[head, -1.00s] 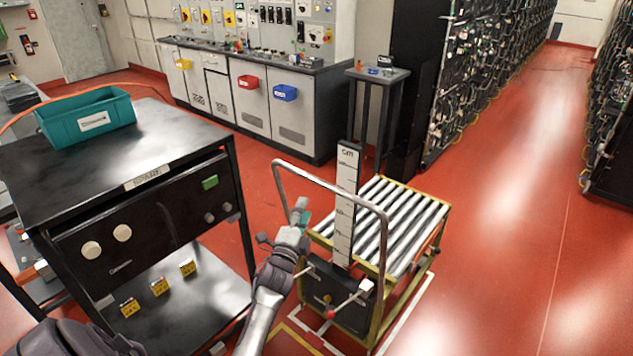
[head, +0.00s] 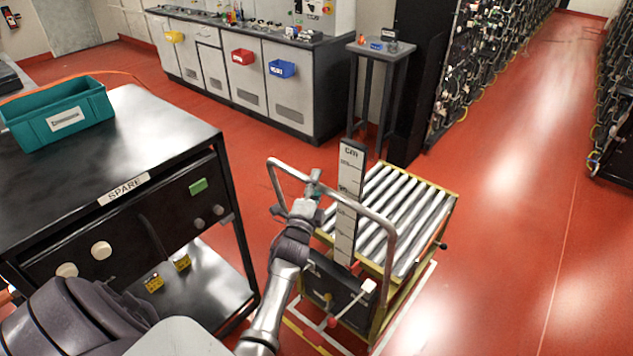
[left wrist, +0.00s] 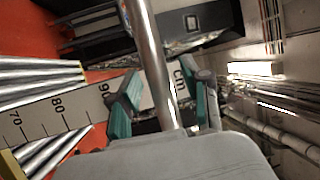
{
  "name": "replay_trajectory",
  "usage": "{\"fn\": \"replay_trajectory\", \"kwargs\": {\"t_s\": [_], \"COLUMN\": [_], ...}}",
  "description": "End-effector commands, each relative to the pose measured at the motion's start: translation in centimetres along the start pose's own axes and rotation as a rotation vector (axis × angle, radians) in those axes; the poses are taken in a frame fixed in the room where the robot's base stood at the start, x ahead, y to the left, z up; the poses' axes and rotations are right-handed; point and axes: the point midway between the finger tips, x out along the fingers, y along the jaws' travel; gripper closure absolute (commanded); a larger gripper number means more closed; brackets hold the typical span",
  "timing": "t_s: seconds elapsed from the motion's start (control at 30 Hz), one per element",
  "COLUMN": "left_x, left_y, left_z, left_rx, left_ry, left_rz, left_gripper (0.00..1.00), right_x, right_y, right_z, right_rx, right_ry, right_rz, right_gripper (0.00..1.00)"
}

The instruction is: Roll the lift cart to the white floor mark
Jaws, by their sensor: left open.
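The lift cart stands ahead of me, with a silver roller top (head: 405,215), a grey tube handle (head: 385,228) and an upright cm scale (head: 348,190). My left gripper (head: 313,188) is at the left part of the handle. In the left wrist view the handle tube (left wrist: 148,45) runs between the open teal-padded fingers of my left gripper (left wrist: 163,100); I cannot tell whether they touch it. My right gripper is not in view.
A black bench marked SPARE (head: 165,130) with a teal bin (head: 60,112) stands close on the left. Grey cabinets (head: 300,90) and a small side table (head: 372,50) are behind. Battery racks (head: 465,75) line a clear red aisle (head: 510,200) at right.

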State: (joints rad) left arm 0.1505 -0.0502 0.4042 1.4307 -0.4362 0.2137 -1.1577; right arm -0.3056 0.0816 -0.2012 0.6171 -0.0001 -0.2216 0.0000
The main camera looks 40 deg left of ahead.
Motion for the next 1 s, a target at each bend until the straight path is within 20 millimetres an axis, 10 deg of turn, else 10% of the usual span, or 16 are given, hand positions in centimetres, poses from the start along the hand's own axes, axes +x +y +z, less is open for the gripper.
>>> {"fn": "replay_trajectory", "kwargs": {"t_s": [0.33,1.0], "left_x": [0.0,-2.7], "left_y": [0.0,-0.3], "left_z": [0.0,1.2], "left_rx": [0.000,0.000], "left_ry": [0.000,-0.002], "left_rz": [0.000,0.006], "left_gripper": [1.00,1.00], "right_x": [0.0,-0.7], "right_y": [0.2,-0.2], "right_z": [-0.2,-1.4], "right_rx": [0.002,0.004], "right_ry": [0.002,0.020], "right_rz": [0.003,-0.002], "right_gripper": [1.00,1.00]}}
